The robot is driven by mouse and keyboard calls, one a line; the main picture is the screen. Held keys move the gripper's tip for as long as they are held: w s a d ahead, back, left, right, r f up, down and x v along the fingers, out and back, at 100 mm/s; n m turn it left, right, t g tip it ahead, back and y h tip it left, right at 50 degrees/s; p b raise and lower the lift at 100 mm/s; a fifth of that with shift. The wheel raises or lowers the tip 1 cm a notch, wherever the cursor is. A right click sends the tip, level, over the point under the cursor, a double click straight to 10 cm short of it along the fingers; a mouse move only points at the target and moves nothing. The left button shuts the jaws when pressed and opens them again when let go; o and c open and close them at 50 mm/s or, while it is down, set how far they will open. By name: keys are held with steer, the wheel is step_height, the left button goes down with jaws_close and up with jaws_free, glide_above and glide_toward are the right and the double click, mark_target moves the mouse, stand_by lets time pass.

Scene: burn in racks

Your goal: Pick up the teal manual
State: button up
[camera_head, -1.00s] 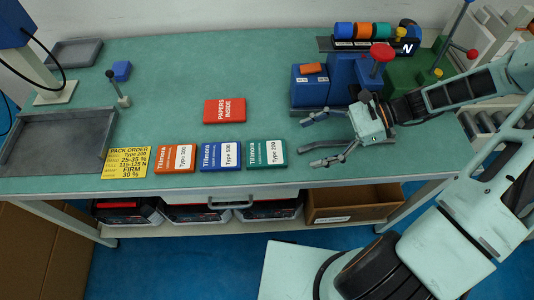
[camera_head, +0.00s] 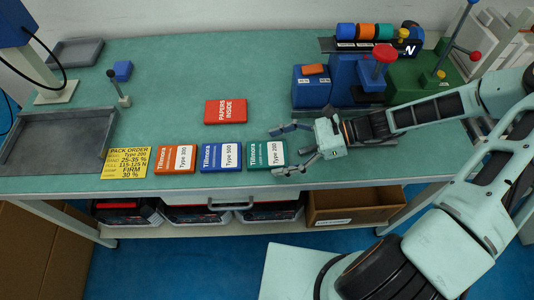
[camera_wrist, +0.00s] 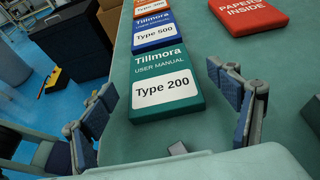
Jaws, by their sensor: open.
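The teal manual (camera_head: 267,153), labelled Type 200, lies flat on the green table at the right end of a row of manuals. It also shows in the wrist view (camera_wrist: 163,82). My gripper (camera_head: 281,150) is open at the manual's right side, with one finger near its far right corner and the other near its near right corner. In the wrist view the two fingers (camera_wrist: 168,98) stand on either side of the manual's near end, with nothing held between them. Whether a finger touches it I cannot tell.
A blue manual (camera_head: 221,157) and an orange manual (camera_head: 176,159) lie left of the teal one, beside a yellow pack order card (camera_head: 126,162). A red papers box (camera_head: 225,111) lies behind. Blue and green fixtures (camera_head: 352,80) stand at the back right. The table's front edge is close.

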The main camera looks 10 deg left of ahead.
steer(key=shift+x, duration=0.85)
steer(key=shift+c, duration=0.4)
steer(key=c, duration=1.2)
steer(key=shift+r, duration=0.15)
steer(key=shift+c, duration=0.2)
steer(key=shift+r, duration=0.65)
steer(key=s+r, duration=0.1)
steer(key=r, duration=0.1)
steer(key=s+r+p, duration=0.1)
steer(key=r, duration=0.1)
steer(key=s+r, duration=0.2)
steer(key=shift+d+r, duration=0.15)
steer(key=shift+r, duration=0.2)
steer(key=s+r+p, duration=0.5)
steer(key=s+p, duration=0.2)
steer(key=s, duration=0.2)
steer(key=shift+s, duration=0.3)
